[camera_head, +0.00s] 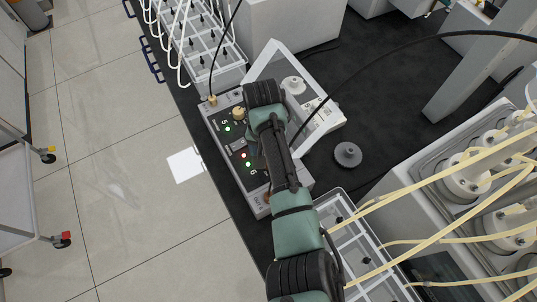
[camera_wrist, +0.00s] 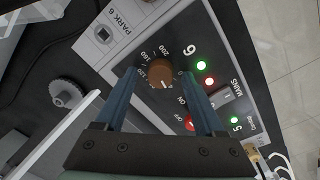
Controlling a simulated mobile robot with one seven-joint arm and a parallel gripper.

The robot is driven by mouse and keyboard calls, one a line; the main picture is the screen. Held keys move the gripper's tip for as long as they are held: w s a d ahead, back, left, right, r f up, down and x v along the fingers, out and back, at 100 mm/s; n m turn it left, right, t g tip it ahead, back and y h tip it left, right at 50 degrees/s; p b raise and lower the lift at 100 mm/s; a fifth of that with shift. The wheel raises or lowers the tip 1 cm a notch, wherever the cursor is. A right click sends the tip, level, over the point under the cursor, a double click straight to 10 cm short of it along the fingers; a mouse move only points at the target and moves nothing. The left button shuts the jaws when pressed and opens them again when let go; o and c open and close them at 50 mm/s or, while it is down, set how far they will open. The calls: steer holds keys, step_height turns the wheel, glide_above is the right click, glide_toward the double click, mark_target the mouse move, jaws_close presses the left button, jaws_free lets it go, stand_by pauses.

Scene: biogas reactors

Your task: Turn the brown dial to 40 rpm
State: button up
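The brown dial (camera_wrist: 160,76) sits on a dark control panel (camera_wrist: 228,62) in the wrist view. White scale numbers around it include 120, 160 and 200, and a large 6 is printed beside it. I cannot read its setting clearly. My gripper (camera_wrist: 159,73) is open, with one blue finger on each side of the dial; I cannot tell whether the fingers touch it. In the head view my arm reaches down over the control box (camera_head: 224,110) and hides this dial.
Green and red lights (camera_wrist: 209,82), a mains switch (camera_wrist: 226,98) and a red on/off switch (camera_wrist: 190,122) are close to the dial. A dark round knob-like piece (camera_head: 347,154) lies on the black bench right of the box. Pale hoses (camera_head: 440,195) run at the right.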

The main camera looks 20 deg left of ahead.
step_height(320, 180, up, 13)
steer(key=p, duration=0.1)
steer(key=shift+a, duration=0.3)
steer(key=shift+s, duration=0.1)
stand_by(0.6)
